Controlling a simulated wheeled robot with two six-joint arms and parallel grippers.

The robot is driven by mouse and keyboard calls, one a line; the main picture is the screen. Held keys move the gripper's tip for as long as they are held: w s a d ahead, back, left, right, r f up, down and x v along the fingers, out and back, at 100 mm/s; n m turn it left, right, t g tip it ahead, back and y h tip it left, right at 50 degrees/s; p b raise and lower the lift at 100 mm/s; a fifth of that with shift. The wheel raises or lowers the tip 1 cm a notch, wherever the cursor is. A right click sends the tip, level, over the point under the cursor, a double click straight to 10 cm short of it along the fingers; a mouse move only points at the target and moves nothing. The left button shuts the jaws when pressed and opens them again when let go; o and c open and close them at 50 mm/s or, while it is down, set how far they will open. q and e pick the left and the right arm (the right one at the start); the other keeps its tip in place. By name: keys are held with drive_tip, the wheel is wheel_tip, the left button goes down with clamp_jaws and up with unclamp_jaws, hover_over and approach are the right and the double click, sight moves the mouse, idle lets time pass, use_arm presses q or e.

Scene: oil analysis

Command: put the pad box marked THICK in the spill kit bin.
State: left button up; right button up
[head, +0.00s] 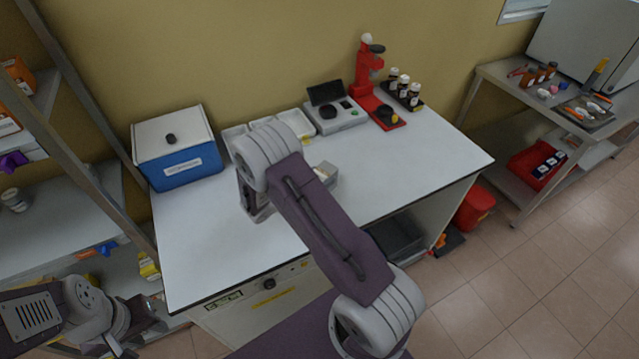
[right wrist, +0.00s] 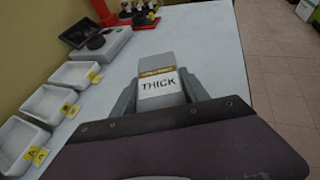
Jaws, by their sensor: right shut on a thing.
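The pad box marked THICK (right wrist: 158,86) shows in the right wrist view, with black letters on a white label and a brown band. My right gripper (right wrist: 160,97) is shut on it, one grey finger on each side, over the white bench. In the head view my right arm hides most of the gripper and box. My left gripper (head: 138,328) is at the lower left by the shelf; its jaws are not clear. A red bin (head: 474,208) stands on the floor right of the bench. No spill kit marking is readable on it.
The white bench (head: 425,160) holds a blue box with a white lid (head: 180,158), small white trays (head: 297,123), a grey instrument (head: 337,117), a red stand (head: 364,75) and several bottles. A dark open container (head: 397,238) sits below. Floor on the right is clear.

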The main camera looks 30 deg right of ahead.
drive_tip(key=f, duration=0.3)
drive_tip(key=shift+w, duration=0.2)
drive_tip(key=shift+w+f, duration=0.1)
drive_tip(key=shift+f, duration=0.1)
drive_tip(key=shift+s+f, duration=0.1)
drive_tip(key=shift+s, duration=0.1)
drive_tip(key=o, duration=1.1)
drive_tip(key=shift+c, duration=0.2)
drive_tip(key=o, duration=0.4)
drive_tip(key=shift+w, duration=0.1)
